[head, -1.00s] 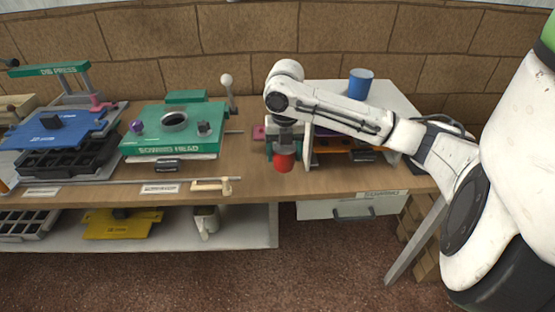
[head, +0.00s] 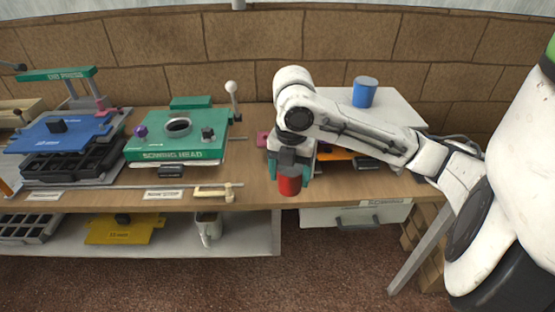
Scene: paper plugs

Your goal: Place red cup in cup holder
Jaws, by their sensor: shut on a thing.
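The red cup (head: 289,184) is held upright in my gripper (head: 288,172) near the front edge of the bench. The gripper's teal fingers are closed on the cup from both sides and hide part of its upper half. I cannot tell whether the cup's base is touching the bench top or just above it. A blue cup (head: 365,92) stands on the white shelf top behind my arm. I cannot make out with certainty which thing is the cup holder.
A green seaming head (head: 176,154) with a round ring stands left of my gripper, and a blue-topped press (head: 62,134) farther left. A beige bar (head: 214,191) lies at the front edge. A pink piece (head: 262,139) sits beside my gripper.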

